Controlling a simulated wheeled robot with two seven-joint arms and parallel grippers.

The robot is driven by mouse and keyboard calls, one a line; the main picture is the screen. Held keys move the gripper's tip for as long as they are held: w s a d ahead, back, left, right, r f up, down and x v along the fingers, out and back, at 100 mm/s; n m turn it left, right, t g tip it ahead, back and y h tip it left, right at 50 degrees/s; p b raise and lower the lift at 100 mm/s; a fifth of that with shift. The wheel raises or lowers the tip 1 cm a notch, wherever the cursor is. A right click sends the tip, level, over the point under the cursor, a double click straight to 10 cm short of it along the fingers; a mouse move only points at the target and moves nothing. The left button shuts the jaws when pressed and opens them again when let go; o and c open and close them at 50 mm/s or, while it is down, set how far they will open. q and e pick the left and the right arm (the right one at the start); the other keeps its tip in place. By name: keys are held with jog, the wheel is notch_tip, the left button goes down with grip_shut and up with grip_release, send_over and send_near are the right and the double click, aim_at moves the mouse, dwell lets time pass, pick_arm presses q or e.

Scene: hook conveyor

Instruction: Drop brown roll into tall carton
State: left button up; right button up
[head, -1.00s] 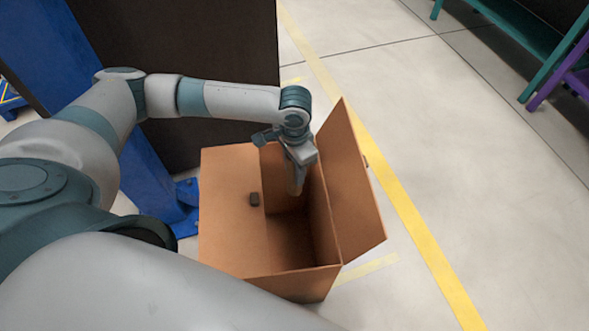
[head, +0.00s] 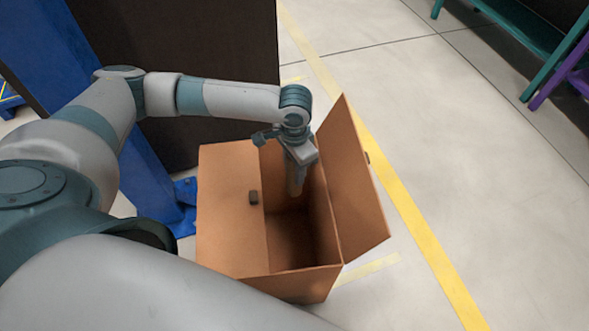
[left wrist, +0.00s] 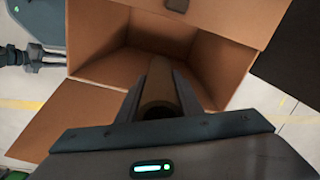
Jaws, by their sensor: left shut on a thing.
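The tall carton (head: 232,215) stands open on the floor in the head view, one flap raised at its right. My left gripper (head: 296,172) points down into its opening. It is shut on the brown roll (head: 295,182), which hangs upright inside the opening. In the left wrist view the brown roll (left wrist: 159,92) sits between the two fingers of my left gripper (left wrist: 158,85), with the carton (left wrist: 103,28) around it. What looks like my right gripper (left wrist: 48,60) shows small at the left edge of that view; its jaws are unclear.
A dark panel (head: 190,45) and a blue post (head: 150,175) stand just behind and left of the carton. Yellow floor lines (head: 410,215) run to its right. The floor (head: 470,140) there is clear, with a teal and purple frame (head: 510,25) at the far right.

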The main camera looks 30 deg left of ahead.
jog(key=shift+w+a+r, duration=0.15)
jog(key=shift+w+a, duration=0.05)
jog(key=shift+w, duration=0.15)
jog(key=shift+s, duration=0.15)
pick_arm(q)
jog(key=o, duration=1.1)
jog(key=shift+r, duration=0.1)
pick_arm(e)
jog(key=shift+s, duration=0.1)
pick_arm(q)
notch_tip(320, 180, up, 16)
jog(key=shift+f+b, duration=0.1)
jog(key=shift+b, duration=0.3)
jog(key=shift+r, duration=0.65)
pick_arm(e)
jog(key=shift+w+a+r+t, duration=0.25)
jog(key=shift+w+a, duration=0.05)
jog(key=shift+w, duration=0.4)
jog(key=shift+w+a+r+t, duration=0.25)
jog(key=shift+w+a, duration=0.05)
jog(key=shift+w, duration=0.35)
